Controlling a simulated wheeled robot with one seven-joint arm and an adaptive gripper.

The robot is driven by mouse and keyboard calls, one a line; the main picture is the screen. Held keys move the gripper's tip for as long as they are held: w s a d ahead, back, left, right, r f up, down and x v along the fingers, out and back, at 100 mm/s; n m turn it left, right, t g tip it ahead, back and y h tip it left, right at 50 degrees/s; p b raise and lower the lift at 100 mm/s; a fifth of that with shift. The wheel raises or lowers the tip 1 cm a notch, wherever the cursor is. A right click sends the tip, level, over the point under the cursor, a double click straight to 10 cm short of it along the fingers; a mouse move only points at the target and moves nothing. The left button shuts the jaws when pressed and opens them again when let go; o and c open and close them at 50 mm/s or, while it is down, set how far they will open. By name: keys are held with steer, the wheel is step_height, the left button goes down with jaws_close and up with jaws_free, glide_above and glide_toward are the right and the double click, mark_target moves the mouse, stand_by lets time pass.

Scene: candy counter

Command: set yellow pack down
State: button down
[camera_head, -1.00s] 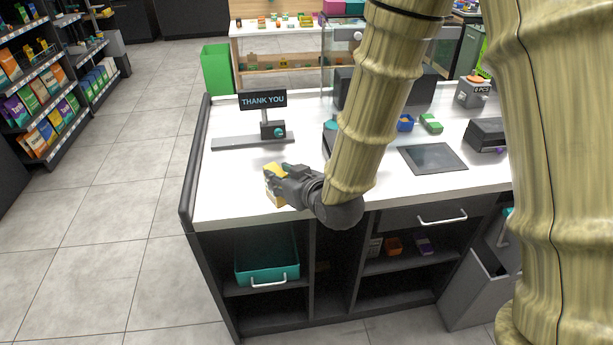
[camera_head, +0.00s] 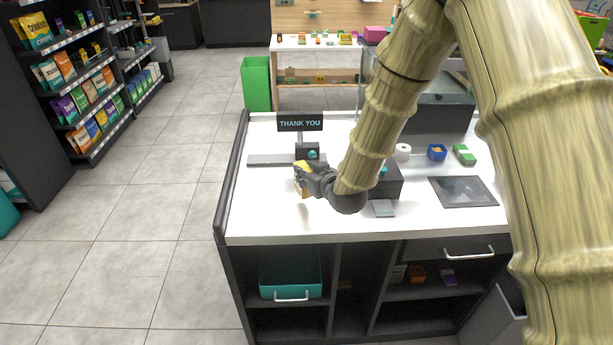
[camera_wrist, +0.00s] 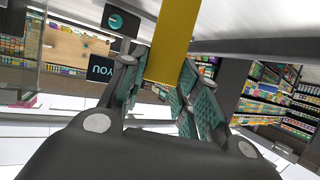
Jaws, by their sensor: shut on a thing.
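The yellow pack (camera_head: 302,184) is at the tip of my gripper (camera_head: 307,178), over the left part of the white counter (camera_head: 262,205). In the wrist view the yellow pack (camera_wrist: 174,40) stands between the two green-padded fingers of my gripper (camera_wrist: 162,90), which are shut on it. Its lower part shows pale in the head view. I cannot tell whether its underside touches the counter. Part of the pack is hidden by the fingers.
A THANK YOU sign (camera_head: 300,122) on a dark stand is just behind my gripper. A black box (camera_head: 388,182) and a small grey pad (camera_head: 383,208) are to the right. A dark flat panel (camera_head: 463,191) lies farther right. The counter's front left is clear.

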mark_target(308, 197)
steer(key=shift+w+a+f+p, duration=0.15)
steer(key=shift+w+p, duration=0.2)
steer(key=shift+w, duration=0.3)
steer(key=shift+f+p, duration=0.75)
steer(key=shift+f, duration=0.9)
steer(key=shift+f, duration=0.2)
steer(key=c, duration=1.1)
jaws_free()
steer(key=shift+o, duration=0.2)
steer(key=shift+r, duration=0.1)
steer(key=shift+r, duration=0.2)
steer(key=shift+s+d, duration=0.2)
steer(key=shift+s, duration=0.15)
steer(key=b+v, duration=0.3)
steer(key=v, duration=0.8)
steer(key=shift+b, duration=0.35)
